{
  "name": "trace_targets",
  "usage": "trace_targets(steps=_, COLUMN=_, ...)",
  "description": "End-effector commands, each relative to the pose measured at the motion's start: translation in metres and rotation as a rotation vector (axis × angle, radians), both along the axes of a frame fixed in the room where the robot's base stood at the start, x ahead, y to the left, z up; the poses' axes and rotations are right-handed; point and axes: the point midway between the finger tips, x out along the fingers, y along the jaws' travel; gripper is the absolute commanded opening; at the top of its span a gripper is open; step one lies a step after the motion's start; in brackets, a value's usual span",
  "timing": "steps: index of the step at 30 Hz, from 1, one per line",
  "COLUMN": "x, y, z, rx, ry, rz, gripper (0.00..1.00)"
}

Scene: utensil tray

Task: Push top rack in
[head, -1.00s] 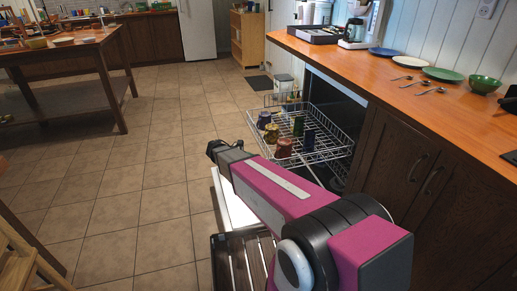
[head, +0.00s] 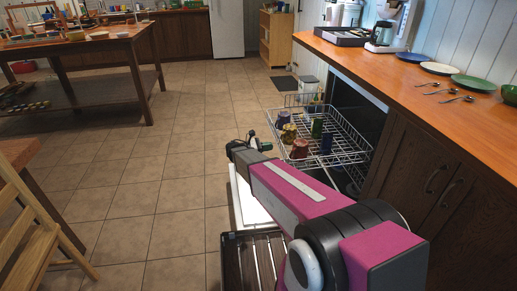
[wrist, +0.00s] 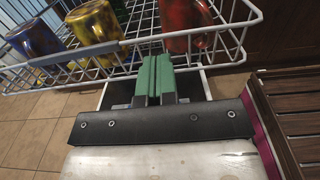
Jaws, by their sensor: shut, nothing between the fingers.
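The top rack (head: 345,157) is a white wire basket, pulled out from the dishwasher opening under the counter. It holds several cups, among them a blue cup (wrist: 35,38), a yellow cup (wrist: 94,22) and a red cup (wrist: 186,24). My gripper (head: 252,139) is at the rack's outer side, left of it in the head view. In the wrist view its green fingers (wrist: 153,78) are together and empty, close to the rack's rim (wrist: 120,45). I cannot tell whether they touch it.
The wooden counter (head: 420,75) with plates and spoons runs along the right. A wooden chair (head: 35,220) stands at the left. The tiled floor left of the rack is clear.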

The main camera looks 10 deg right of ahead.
Motion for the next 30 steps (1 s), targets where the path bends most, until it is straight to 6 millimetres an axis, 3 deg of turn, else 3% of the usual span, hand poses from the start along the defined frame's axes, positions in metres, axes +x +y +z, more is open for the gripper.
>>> trace_targets(steps=3, x=0.0, y=-0.02, z=0.0, rx=0.0, ry=0.0, rz=-0.001, gripper=0.0)
trace_targets(steps=9, x=0.001, y=-0.04, z=0.0, rx=0.001, ry=0.0, rz=0.0, gripper=0.0)
trace_targets(steps=25, x=0.002, y=-0.046, z=0.0, rx=0.001, ry=0.0, rz=0.0, gripper=0.0)
trace_targets(steps=30, x=0.002, y=-0.057, z=0.0, rx=0.0, ry=0.0, rz=-0.001, gripper=0.0)
